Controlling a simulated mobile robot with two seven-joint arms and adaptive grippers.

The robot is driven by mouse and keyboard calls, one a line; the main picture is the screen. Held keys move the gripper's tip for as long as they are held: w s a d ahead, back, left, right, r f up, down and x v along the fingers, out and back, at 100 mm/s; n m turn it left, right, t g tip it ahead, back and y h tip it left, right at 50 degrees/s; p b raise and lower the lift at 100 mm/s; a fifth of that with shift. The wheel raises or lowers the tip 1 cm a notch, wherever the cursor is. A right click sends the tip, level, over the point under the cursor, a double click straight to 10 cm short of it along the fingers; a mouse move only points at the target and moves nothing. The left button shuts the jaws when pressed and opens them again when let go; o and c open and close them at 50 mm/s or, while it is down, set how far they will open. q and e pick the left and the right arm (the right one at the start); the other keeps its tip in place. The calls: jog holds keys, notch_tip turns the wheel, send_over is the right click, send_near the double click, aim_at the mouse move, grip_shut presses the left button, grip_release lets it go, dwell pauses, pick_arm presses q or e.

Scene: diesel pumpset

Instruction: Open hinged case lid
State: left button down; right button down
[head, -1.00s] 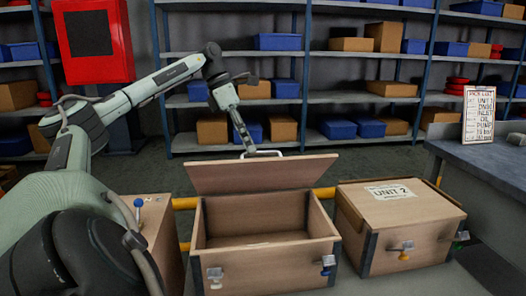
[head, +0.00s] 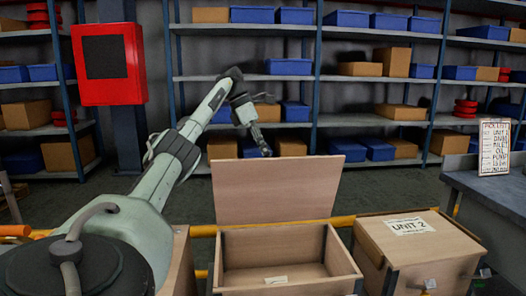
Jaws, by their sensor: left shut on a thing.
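The middle wooden case (head: 341,262) has its hinged lid (head: 275,190) standing up at its rear edge, with the inner face toward me. The case is open and its inside shows. My left gripper (head: 267,153) is at the lid's top edge, partly hidden behind it. It is shut on the lid handle, which the lid hides now. My right gripper is not in view.
A closed case marked UNIT 2 (head: 410,228) stands close on the right. A workbench (head: 490,190) with a pick list board (head: 494,147) is at far right. Shelves with blue bins (head: 289,67) line the back. A yellow rail (head: 345,221) runs behind the cases.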

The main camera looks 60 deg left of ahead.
pick_arm(q)
jog(key=shift+a+f+g, duration=0.1)
jog(key=shift+f+g, duration=0.2)
jog(key=shift+f, duration=1)
jog(key=c, duration=2.1)
grip_release()
jog(key=shift+c, duration=0.2)
jog(key=shift+o, duration=1.3)
jog(key=shift+w+a+f, duration=0.1)
jog(key=shift+a+f, duration=0.05)
jog(key=shift+f, duration=0.15)
jog(key=shift+o, duration=1.2)
jog(key=shift+w+a+f, duration=0.35)
jog(key=shift+w+f, duration=0.05)
jog(key=shift+f, duration=0.2)
jog(key=shift+o, duration=0.2)
jog(key=shift+s+d+r, duration=0.1)
jog(key=shift+s+r, duration=0.15)
jog(key=shift+r, duration=0.35)
